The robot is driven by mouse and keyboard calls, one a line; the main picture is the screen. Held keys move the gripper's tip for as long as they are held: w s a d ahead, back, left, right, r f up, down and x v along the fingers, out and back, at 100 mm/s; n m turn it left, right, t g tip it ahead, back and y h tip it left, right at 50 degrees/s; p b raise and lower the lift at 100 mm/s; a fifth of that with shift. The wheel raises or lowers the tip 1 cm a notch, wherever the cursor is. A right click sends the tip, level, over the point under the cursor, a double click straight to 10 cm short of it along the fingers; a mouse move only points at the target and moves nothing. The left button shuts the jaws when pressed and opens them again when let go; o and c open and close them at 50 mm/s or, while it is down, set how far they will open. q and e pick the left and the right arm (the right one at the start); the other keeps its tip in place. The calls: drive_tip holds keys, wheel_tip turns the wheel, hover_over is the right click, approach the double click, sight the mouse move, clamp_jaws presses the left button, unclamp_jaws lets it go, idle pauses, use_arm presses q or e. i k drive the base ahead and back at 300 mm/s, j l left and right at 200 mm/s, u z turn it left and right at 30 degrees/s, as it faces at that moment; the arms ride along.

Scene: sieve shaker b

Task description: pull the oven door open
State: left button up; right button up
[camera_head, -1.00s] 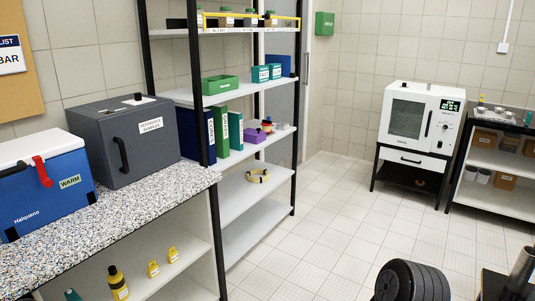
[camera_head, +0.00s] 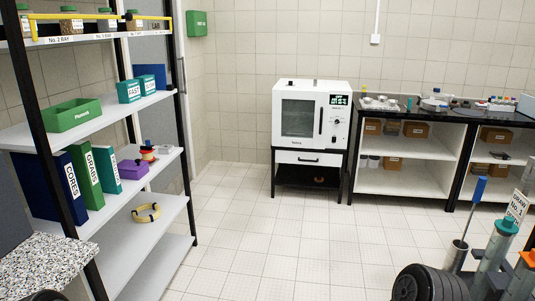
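The white oven (camera_head: 311,118) stands on a black-framed stand against the back wall, ahead of me and across the room. Its door (camera_head: 297,118) has a dark window and is shut. A dark vertical handle (camera_head: 321,120) sits at the door's right edge, beside a control panel with a lit display (camera_head: 339,100). Neither of my grippers shows in the view.
A shelf rack (camera_head: 115,118) with boxes and binders stands on the left. A dark-topped bench (camera_head: 415,118) runs right of the oven. Black round weights (camera_head: 428,284) and tubes are at the lower right. The tiled floor (camera_head: 250,235) between is clear.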

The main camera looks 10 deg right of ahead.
sight(321, 97)
drive_tip(key=i+l+z, duration=0.25)
drive_tip(key=i, duration=0.85)
drive_tip(key=i+j+z, duration=0.15)
drive_tip(key=i+z, duration=0.15)
drive_tip(key=i, duration=0.75)
drive_tip(key=i+z, duration=0.15)
drive_tip(key=i, duration=0.4)
drive_tip(key=i+j+z, duration=0.1)
drive_tip(key=i, duration=0.4)
drive_tip(key=i+j+z, duration=0.15)
drive_tip(key=i, duration=0.4)
drive_tip(key=i+j+z, duration=0.15)
drive_tip(key=i, duration=0.35)
drive_tip(key=i+j+z, duration=0.15)
drive_tip(key=i+z, duration=0.2)
drive_tip(key=i+j+z, duration=0.35)
drive_tip(key=i+l, duration=0.05)
drive_tip(key=i, duration=0.1)
